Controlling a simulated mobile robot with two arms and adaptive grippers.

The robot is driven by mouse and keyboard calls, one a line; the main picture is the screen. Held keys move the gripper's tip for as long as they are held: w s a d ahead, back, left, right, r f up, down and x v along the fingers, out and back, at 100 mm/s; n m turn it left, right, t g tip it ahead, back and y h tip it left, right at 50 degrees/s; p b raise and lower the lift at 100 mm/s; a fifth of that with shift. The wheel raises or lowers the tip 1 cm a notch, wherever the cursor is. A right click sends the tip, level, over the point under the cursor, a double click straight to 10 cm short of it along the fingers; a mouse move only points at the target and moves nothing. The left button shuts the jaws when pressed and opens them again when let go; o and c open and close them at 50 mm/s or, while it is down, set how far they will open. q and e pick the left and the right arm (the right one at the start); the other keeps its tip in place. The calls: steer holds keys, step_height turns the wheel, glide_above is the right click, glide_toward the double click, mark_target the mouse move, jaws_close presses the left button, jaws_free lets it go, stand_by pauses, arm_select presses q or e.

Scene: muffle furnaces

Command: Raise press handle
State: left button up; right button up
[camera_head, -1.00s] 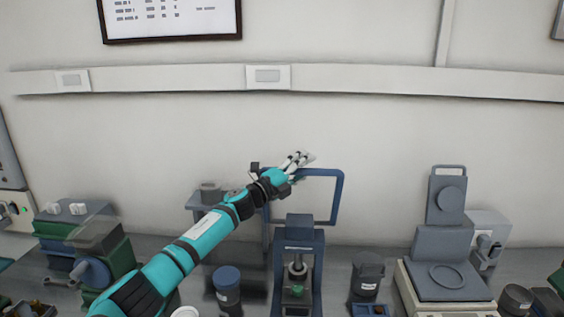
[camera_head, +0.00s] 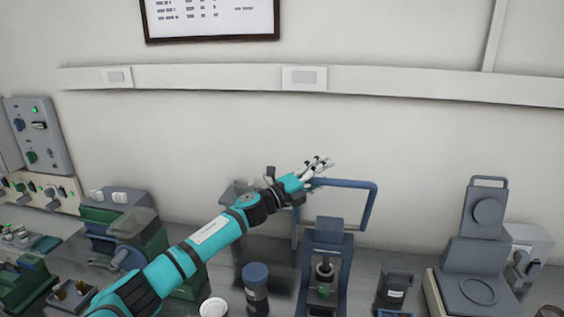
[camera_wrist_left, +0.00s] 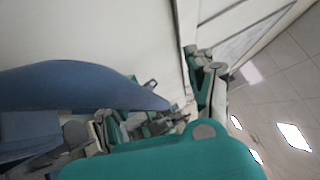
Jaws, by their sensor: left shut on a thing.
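The press (camera_head: 326,262) is a dark blue frame standing on the bench, with a small green piece (camera_head: 324,290) low inside it. Its handle (camera_head: 371,205) is a blue bar loop that rises behind and above the press. My left gripper (camera_head: 318,167) is at the top bar of the handle, near its left end, and is shut on it. The fingers hide part of that bar. In the left wrist view a large blue bar (camera_wrist_left: 70,88), which looks like the handle, fills the left side. My right gripper is not in view.
A blue-lidded jar (camera_head: 256,288) and a white round dish (camera_head: 213,308) stand left of the press. A dark jar (camera_head: 395,290) and a grey instrument (camera_head: 475,270) stand right of it. A green machine (camera_head: 130,235) is at the left.

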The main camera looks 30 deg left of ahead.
arm_select(q)
steer(key=shift+s+a+r+p, duration=0.75)
steer(key=shift+s+a+r, duration=0.4)
steer(key=shift+a+r, duration=0.2)
steer(key=o, duration=0.3)
steer(key=shift+s+a+r, duration=0.3)
steer(key=shift+s+a, duration=0.15)
steer(key=shift+s, duration=0.2)
steer(key=s, duration=0.1)
steer(key=s+a+r, duration=0.1)
steer(key=s, duration=0.3)
steer(key=shift+a+r+p, duration=0.35)
steer(key=shift+a+r, duration=0.05)
steer(key=c, duration=0.3)
steer(key=shift+s+a+r, duration=0.15)
steer(key=shift+s+a, duration=0.3)
steer(key=shift+s, duration=0.2)
steer(key=shift+s+a+r, duration=0.1)
steer(key=shift+s+a, duration=0.35)
steer(key=shift+s, duration=0.15)
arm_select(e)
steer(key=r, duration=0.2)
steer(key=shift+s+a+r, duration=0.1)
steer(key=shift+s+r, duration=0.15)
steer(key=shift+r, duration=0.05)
arm_select(q)
steer(key=shift+s, duration=0.1)
